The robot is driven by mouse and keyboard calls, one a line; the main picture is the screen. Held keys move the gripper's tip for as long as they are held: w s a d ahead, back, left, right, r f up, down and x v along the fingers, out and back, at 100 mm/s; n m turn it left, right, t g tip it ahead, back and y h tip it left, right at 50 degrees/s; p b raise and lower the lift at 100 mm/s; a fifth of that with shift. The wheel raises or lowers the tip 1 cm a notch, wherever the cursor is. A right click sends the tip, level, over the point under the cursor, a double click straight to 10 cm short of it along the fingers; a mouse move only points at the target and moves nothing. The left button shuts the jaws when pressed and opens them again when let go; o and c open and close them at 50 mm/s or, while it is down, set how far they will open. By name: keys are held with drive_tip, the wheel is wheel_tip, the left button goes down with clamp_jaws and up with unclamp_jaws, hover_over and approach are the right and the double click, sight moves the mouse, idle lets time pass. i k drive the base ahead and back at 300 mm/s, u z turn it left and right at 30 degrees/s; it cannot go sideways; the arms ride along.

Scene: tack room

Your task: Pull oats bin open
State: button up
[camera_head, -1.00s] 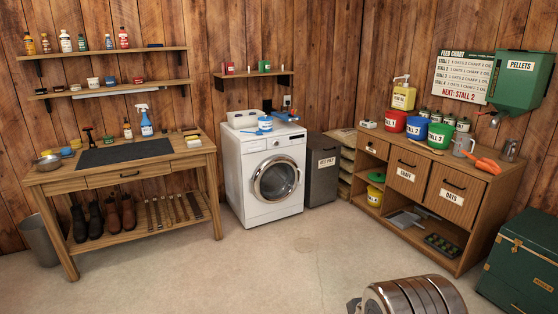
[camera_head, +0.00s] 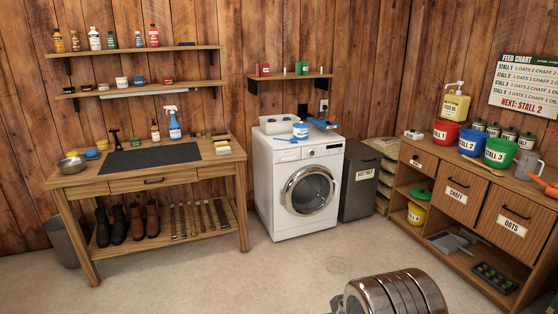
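The oats bin (camera_head: 512,226) is a wooden tilt-front or drawer at the right end of the feed cabinet, with a dark handle and a white OATS label. Its front looks flush and closed. The similar chaff bin (camera_head: 458,193) is to its left. A shiny brown-grey ribbed cylinder at the bottom of the view, right of centre, appears to be part of my own arm. My gripper's fingers cannot be made out, and the arm is well apart from the oats bin.
The feed cabinet (camera_head: 432,224) carries red, blue and green buckets (camera_head: 500,151) and an orange scoop (camera_head: 543,185). A washing machine (camera_head: 292,190) stands mid-room, beside a dark bin (camera_head: 357,188). A workbench (camera_head: 200,175) is at left. The floor (camera_head: 200,285) between is clear.

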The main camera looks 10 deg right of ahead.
sight(522, 226)
drive_tip(key=u, duration=0.05)
drive_tip(key=i, duration=1.45)
drive_tip(key=z, duration=0.4)
drive_tip(key=i, duration=0.75)
drive_tip(key=z, duration=0.75)
drive_tip(key=i, duration=0.55)
drive_tip(key=z, duration=0.7)
drive_tip(key=i, duration=0.6)
drive_tip(key=z, duration=0.35)
